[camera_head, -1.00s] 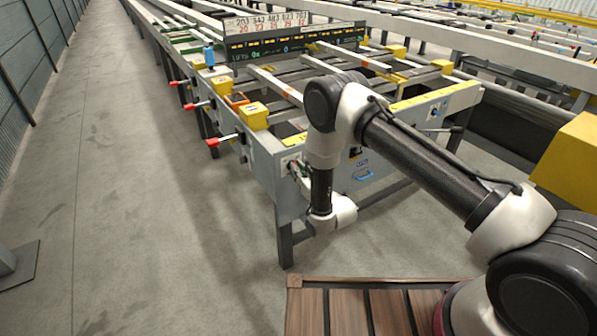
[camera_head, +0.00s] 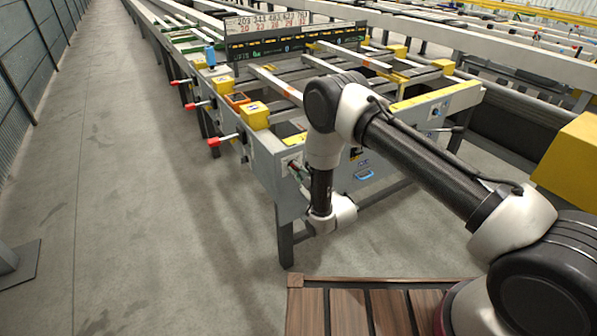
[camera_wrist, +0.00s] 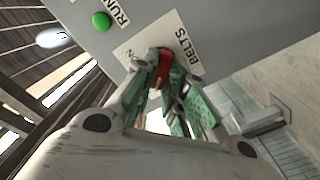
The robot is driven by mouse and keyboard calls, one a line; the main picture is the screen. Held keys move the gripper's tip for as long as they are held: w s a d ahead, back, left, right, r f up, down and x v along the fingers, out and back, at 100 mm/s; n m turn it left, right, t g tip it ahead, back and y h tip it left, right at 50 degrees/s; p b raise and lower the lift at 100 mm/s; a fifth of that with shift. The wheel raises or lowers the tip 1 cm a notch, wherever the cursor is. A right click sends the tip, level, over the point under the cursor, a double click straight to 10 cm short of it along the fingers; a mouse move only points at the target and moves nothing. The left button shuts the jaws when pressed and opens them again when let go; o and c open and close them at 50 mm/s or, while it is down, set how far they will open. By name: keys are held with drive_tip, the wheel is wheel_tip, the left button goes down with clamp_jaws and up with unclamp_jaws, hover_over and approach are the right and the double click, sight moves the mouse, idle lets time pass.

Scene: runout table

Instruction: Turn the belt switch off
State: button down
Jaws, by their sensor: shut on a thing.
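The belt switch (camera_wrist: 163,66) has a red handle and sits on a pale plate (camera_wrist: 130,55) labelled BELTS on the grey panel in the wrist view. My gripper (camera_wrist: 164,72) has its green-padded fingers closed around the red handle, one on each side. Part of the handle is hidden by the fingers, so its exact setting is hard to read. In the head view my gripper (camera_head: 296,170) is at the near left corner of the runout table (camera_head: 285,205), mostly hidden by my wrist, and the switch itself cannot be made out.
A green button (camera_wrist: 101,21) beside the label RUN is close to the switch plate. Red-tipped levers (camera_head: 222,140) stick out from the table's left side. A wooden slatted surface (camera_head: 345,310) is at the bottom.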

drive_tip(key=shift+f+n, duration=0.1)
drive_tip(key=shift+n, duration=0.3)
drive_tip(key=shift+s, duration=0.1)
drive_tip(key=c, duration=1.5)
unclamp_jaws()
drive_tip(key=shift+o, duration=0.2)
drive_tip(key=v, duration=1.2)
